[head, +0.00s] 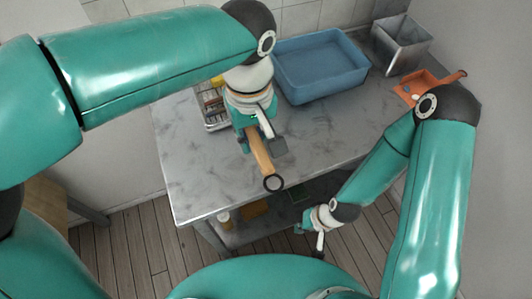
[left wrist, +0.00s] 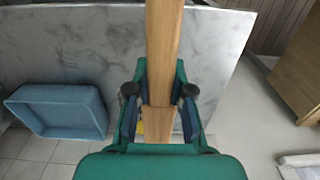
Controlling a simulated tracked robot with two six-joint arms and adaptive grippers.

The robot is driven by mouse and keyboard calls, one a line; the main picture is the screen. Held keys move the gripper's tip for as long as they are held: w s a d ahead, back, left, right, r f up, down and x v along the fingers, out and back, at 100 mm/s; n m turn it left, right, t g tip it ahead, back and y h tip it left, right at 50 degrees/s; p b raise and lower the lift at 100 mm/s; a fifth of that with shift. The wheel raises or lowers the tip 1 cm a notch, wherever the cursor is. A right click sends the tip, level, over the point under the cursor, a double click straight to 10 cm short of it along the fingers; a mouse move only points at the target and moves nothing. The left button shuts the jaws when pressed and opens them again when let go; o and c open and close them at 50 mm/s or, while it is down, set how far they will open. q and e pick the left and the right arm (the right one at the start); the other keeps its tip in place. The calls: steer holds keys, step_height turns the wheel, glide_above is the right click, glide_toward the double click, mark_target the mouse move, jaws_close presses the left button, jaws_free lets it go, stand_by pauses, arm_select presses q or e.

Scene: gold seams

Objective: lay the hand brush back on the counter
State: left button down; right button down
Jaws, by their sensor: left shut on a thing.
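The hand brush (head: 262,155) shows as a wooden handle with a dark ring at its end. My left gripper (head: 260,138) is shut on this handle over the front part of the grey marbled counter (head: 195,160). In the left wrist view the handle (left wrist: 163,45) runs lengthwise between the two fingers (left wrist: 160,95). The bristle end is hidden, and I cannot tell the gap between brush and counter. The counter's top also shows in the left wrist view (left wrist: 70,45). My right gripper (head: 312,230) hangs in front of the counter, below its top; its jaws are too small to judge.
A blue tub (head: 320,70) stands at the counter's back, with a metal bin (head: 402,45) to its right. An orange dustpan-like thing (head: 415,88) lies near the right end. A rack (head: 212,108) with small items is behind my left gripper. The counter's middle is clear.

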mark_target(256, 187)
arm_select(q)
step_height(256, 187, down, 19)
steer(key=shift+a+r, duration=0.1)
steer(key=shift+r, duration=0.05)
stand_by(0.5)
steer(key=c, duration=1)
jaws_free()
steer(key=shift+c, duration=0.2)
step_height(256, 187, up, 12)
